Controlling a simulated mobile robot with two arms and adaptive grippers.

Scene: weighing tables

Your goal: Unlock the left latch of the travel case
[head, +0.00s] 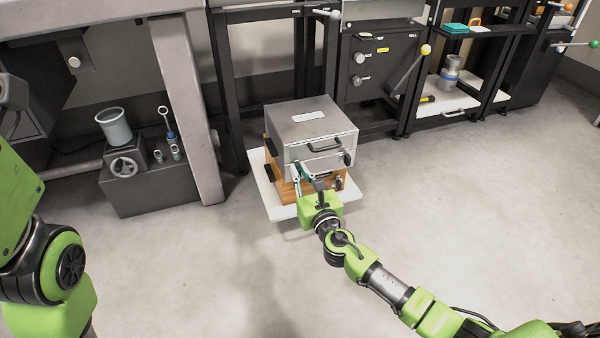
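The travel case (310,122) is a grey metal box with a pale label on its lid, a dark handle (325,145) on its front, and a dark latch (347,158) at the front right. It appears closed and sits on a wooden block (275,158). My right gripper (308,174) is at the lower left of the case's front. It covers the left latch area, so I cannot see that latch's state, whether the fingers touch it, or how far they are open. My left arm is at the left edge; its gripper is out of view.
A white board (268,195) lies under the wooden block. A dark box with a grey cup (115,126) and small tools stands at the left. Black racks (375,70) stand behind, with a yellow-knobbed lever (425,50). The floor in front and to the right is clear.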

